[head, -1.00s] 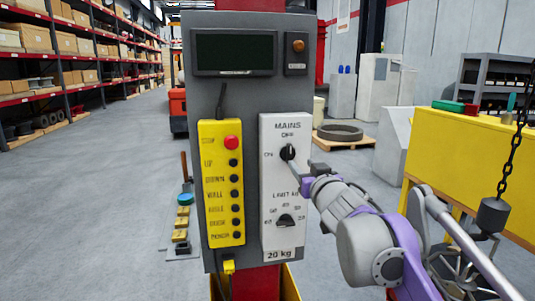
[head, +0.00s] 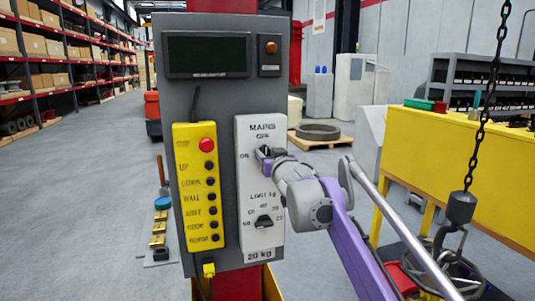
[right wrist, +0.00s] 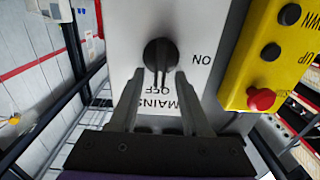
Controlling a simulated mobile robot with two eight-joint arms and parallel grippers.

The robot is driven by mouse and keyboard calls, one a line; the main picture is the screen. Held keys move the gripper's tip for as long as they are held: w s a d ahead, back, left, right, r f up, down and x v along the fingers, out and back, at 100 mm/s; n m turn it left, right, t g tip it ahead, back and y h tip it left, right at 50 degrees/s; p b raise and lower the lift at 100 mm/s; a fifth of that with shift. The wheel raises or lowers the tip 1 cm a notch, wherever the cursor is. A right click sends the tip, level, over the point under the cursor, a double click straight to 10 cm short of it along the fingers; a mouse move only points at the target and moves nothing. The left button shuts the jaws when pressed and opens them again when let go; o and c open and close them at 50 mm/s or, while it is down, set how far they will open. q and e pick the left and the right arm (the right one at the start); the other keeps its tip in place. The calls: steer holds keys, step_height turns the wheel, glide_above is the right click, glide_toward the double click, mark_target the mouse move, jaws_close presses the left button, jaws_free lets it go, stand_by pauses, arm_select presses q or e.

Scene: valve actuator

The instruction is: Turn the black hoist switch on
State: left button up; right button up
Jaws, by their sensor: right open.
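The black hoist switch (head: 259,153) is a round knob on the white MAINS plate (head: 243,215), partly hidden by my right gripper (head: 268,157) in the head view. In the right wrist view the knob (right wrist: 160,52) shows clearly, with its handle pointing at the OFF label. The ON label lies to the right of it there. My right gripper (right wrist: 159,80) is open, its fingertips on either side of the handle. I cannot tell whether they touch it. My left gripper is not in view.
A second black dial (head: 263,221), marked LIMIT kg, sits lower on the plate. A yellow button box (head: 196,190) with a red stop button (head: 207,144) is to the left. A chain with a weight (head: 461,206) hangs at the right, before a yellow bench (head: 440,150).

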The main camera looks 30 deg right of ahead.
jaws_close()
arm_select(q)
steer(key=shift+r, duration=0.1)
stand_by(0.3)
